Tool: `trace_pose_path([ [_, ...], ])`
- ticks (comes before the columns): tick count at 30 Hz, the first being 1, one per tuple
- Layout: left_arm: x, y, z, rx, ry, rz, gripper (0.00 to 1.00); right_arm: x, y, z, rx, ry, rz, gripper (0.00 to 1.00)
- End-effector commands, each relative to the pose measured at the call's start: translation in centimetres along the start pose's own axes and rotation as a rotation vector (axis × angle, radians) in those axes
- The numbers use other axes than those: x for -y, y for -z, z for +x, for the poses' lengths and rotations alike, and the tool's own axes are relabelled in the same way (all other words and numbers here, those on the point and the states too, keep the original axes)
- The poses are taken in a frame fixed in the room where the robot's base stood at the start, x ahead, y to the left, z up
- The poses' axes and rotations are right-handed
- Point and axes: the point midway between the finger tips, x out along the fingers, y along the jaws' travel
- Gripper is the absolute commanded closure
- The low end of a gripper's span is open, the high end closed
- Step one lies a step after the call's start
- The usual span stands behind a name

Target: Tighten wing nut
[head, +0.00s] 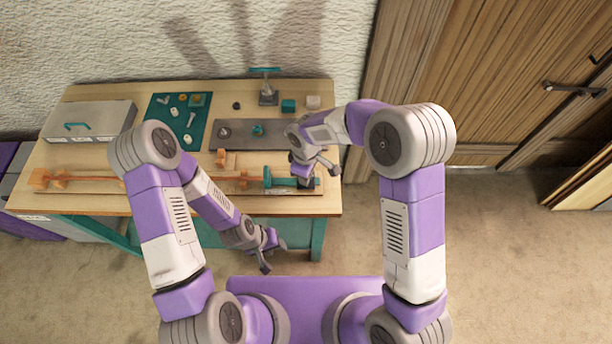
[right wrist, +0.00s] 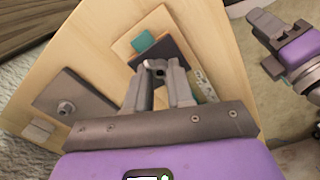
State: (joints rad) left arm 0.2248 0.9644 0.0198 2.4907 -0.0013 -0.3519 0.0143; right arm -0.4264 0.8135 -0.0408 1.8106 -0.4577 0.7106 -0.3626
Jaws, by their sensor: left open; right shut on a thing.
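My right gripper (head: 308,175) reaches down to the right end of the bench, at the teal clamp block (head: 278,178). In the right wrist view, the fingers (right wrist: 160,78) are shut on a small dark metal piece (right wrist: 159,70), which looks like the wing nut; the fingers hide most of it. It sits over a dark plate beside the teal block (right wrist: 143,41). A reddish-brown lath (head: 130,179) runs left from the clamp along the front of the bench. My left gripper (head: 268,254) is open and empty, just off the bench's front edge.
A teal mat (head: 163,108) holds several small parts. A grey case (head: 88,120) is at the left. A teal-handled stand (head: 267,92) and small blocks are at the back.

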Motion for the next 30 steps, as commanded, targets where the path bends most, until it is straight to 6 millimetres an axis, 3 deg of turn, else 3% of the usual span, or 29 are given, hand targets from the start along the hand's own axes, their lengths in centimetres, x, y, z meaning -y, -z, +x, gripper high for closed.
trace_pose_path([
  [12, 0.37, 0.05, 1.00, 0.000, 0.000, 0.000, 0.60, -0.05, 0.03, -0.03, -0.002, -0.001, 0.215, 1.00],
  [30, 0.41, 0.05, 1.10, 0.000, 0.000, 0.000, 0.60, -0.07, -0.02, -0.06, -0.001, 0.001, 0.257, 1.00],
])
